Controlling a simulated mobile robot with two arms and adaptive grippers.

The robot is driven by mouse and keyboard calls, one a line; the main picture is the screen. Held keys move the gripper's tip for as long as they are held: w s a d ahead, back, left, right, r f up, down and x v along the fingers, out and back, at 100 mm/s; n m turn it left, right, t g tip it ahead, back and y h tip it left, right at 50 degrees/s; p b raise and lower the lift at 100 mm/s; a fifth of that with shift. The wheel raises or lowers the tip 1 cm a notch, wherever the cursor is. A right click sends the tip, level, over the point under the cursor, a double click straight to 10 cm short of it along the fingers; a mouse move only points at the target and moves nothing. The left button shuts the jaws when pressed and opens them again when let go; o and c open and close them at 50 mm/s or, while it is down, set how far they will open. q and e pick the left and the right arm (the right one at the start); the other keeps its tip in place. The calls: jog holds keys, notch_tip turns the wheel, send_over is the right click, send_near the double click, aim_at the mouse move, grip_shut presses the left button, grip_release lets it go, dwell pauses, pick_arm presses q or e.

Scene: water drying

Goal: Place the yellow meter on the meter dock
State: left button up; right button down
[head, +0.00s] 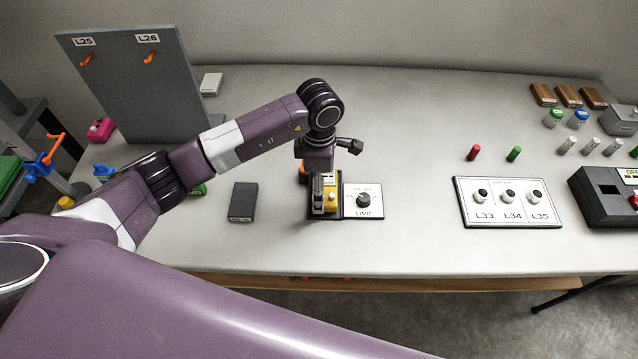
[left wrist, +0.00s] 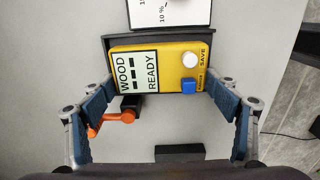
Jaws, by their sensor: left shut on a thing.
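The yellow meter (left wrist: 172,72) has a white screen reading WOOD and READY, a white knob and a blue button. It also shows in the head view (head: 331,200), partly hidden by my left gripper (head: 325,195). In the left wrist view the fingers of my left gripper (left wrist: 160,88) are shut on its two short ends. The dark meter dock (left wrist: 158,39) shows behind and around the meter, which lies over it and roughly lined up. I cannot tell whether the meter rests on it or hangs just above. My right gripper is not in view.
A white dial panel (head: 363,187) marked LIMIT adjoins the dock on the right. A dark box (head: 242,202) lies to the left. A panel with several knobs (head: 507,216) stands farther right. A grey board with orange hooks (head: 137,85) is at back left.

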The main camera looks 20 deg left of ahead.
pick_arm(q)
jog(key=shift+f, duration=0.1)
jog(key=o, duration=1.5)
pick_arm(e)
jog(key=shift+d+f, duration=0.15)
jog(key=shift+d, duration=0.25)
pick_arm(q)
notch_tip(320, 180, up, 12)
jog(key=shift+r+b, duration=0.15)
jog(key=shift+b, duration=1)
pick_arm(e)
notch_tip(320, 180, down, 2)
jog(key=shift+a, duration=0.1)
pick_arm(q)
jog(key=shift+s, duration=0.1)
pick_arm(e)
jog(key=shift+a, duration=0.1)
